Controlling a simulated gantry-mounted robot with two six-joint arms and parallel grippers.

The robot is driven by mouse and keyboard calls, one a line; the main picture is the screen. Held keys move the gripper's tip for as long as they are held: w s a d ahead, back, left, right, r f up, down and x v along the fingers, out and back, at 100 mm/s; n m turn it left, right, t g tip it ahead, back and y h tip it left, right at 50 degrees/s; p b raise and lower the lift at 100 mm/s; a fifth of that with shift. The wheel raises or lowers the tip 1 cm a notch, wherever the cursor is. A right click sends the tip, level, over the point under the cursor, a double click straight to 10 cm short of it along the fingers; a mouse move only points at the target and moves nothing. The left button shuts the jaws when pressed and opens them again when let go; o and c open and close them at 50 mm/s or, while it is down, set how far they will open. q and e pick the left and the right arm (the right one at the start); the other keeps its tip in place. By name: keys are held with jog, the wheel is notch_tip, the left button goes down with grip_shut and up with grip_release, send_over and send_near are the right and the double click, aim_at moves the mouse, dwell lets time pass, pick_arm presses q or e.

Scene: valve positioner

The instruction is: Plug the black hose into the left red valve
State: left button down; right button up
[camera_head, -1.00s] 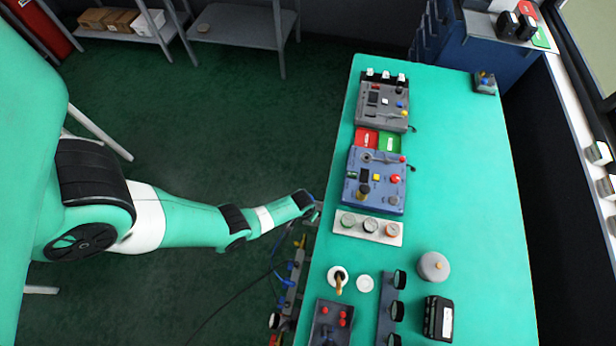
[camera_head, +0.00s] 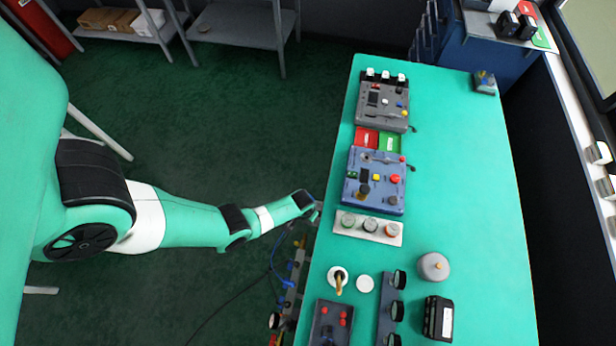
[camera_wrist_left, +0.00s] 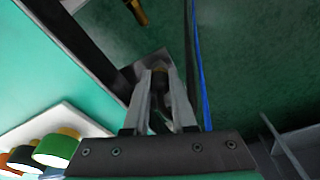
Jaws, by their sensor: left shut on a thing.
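My left arm reaches to the left edge of the green bench in the head view, and the gripper end there is mostly hidden. In the left wrist view my left gripper (camera_wrist_left: 161,82) is shut on a dark, small cylindrical piece (camera_wrist_left: 161,76), which looks like the black hose's end. A black hose (camera_head: 225,303) runs across the floor towards the valve rail (camera_head: 291,295) on the bench's side in the head view. A red part (camera_head: 274,339) shows low on that rail; I cannot tell whether it is the left red valve. My right gripper is not in view.
A blue hose (camera_wrist_left: 203,80) runs beside the fingers in the left wrist view. A brass fitting (camera_wrist_left: 137,12) shows at its top. The bench top (camera_head: 460,160) carries control boxes and a white strip with round knobs (camera_head: 368,226) near the edge. Its right part is mostly clear.

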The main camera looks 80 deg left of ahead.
pick_arm(q)
jog(key=shift+r+p, duration=1)
dwell(0.8)
notch_tip(320, 180, up, 4)
jog(key=p, duration=0.4)
dwell(0.3)
